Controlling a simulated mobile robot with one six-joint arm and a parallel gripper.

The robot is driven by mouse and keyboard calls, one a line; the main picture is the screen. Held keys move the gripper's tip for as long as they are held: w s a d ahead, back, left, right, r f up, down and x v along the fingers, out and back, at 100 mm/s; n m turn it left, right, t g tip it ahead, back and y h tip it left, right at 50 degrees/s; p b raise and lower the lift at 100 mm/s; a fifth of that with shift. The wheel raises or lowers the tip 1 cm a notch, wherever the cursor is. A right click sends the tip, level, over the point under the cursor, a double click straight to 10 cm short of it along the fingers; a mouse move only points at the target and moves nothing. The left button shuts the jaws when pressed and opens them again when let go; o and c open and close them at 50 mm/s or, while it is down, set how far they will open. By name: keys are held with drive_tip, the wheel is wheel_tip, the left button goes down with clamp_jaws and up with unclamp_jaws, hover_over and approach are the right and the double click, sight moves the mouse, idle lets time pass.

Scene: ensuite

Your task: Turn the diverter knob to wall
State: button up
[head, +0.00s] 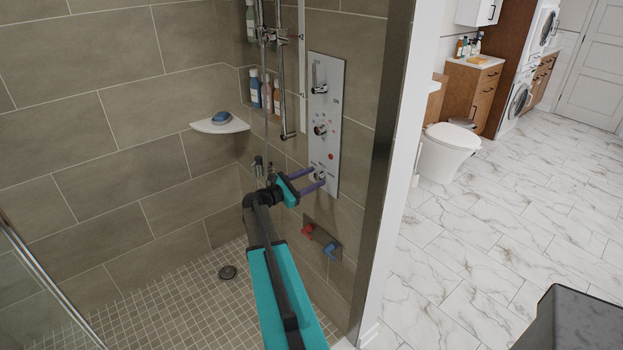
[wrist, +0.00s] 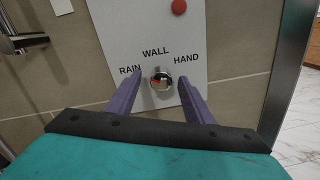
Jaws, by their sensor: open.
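The diverter knob (wrist: 161,80) is a small round chrome knob low on a pale wall panel. Printed labels surround it: RAIN to its left, WALL above, HAND to its right. Its pointer direction cannot be made out. My gripper (wrist: 160,84) is open, with one purple finger on each side of the knob in the wrist view. Whether the fingers touch it cannot be told. In the head view my gripper (head: 318,178) reaches to the lower end of the panel (head: 334,145), and the knob is mostly hidden by the fingers.
A red button (wrist: 179,6) sits above the knob. A chrome dial (head: 320,129) and lever (head: 319,85) are higher on the panel. Red (head: 309,230) and blue (head: 330,249) handles are below. A corner shelf (head: 220,126) and shower rail (head: 283,80) are left.

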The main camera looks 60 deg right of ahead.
drive_tip(key=c, duration=1)
drive_tip(key=shift+a, duration=0.1)
drive_tip(key=shift+c, duration=0.2)
